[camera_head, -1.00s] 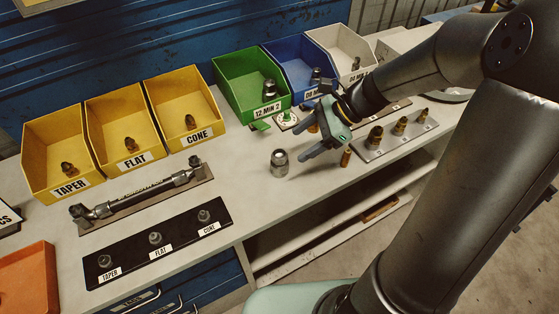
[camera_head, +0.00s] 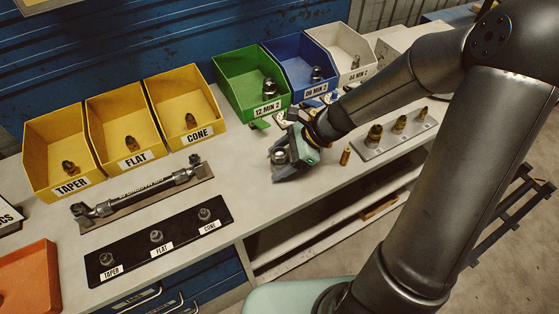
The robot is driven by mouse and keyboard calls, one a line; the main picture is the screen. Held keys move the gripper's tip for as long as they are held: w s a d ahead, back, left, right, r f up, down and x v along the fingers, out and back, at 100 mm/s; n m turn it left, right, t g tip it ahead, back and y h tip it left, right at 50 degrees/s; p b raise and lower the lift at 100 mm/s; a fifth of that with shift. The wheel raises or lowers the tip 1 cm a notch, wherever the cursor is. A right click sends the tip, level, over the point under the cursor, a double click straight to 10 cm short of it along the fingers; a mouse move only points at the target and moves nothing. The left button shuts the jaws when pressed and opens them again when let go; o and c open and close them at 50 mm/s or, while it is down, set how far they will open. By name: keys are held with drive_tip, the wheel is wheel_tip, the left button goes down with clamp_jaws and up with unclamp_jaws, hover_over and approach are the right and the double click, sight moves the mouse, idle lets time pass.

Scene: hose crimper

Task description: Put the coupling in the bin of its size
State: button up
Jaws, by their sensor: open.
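The coupling (camera_head: 280,156) is a short silver metal piece standing upright on the bench, right of the hose assembly. My gripper (camera_head: 283,168) is open and low at the coupling, with its fingers beside it. The gripper partly covers the coupling, and I cannot tell whether the fingers touch it. Behind stand a green bin (camera_head: 240,77) labelled 12 MIN 2, a blue bin (camera_head: 290,54) whose label seems to read 08 MIN 2, and a pale bin (camera_head: 333,42) whose partly covered label ends in MIN 2. Each holds a metal fitting.
Yellow bins marked TAPER (camera_head: 45,142), FLAT (camera_head: 110,110) and CONE (camera_head: 172,85) stand at the left. A hose assembly (camera_head: 140,190) and a black sample strip (camera_head: 160,250) lie in front. A small brass piece (camera_head: 345,156) and a plate of brass fittings (camera_head: 390,142) are to the right.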

drive_tip(key=c, duration=1.4)
drive_tip(key=shift+o, duration=0.3)
drive_tip(key=shift+r, duration=0.1)
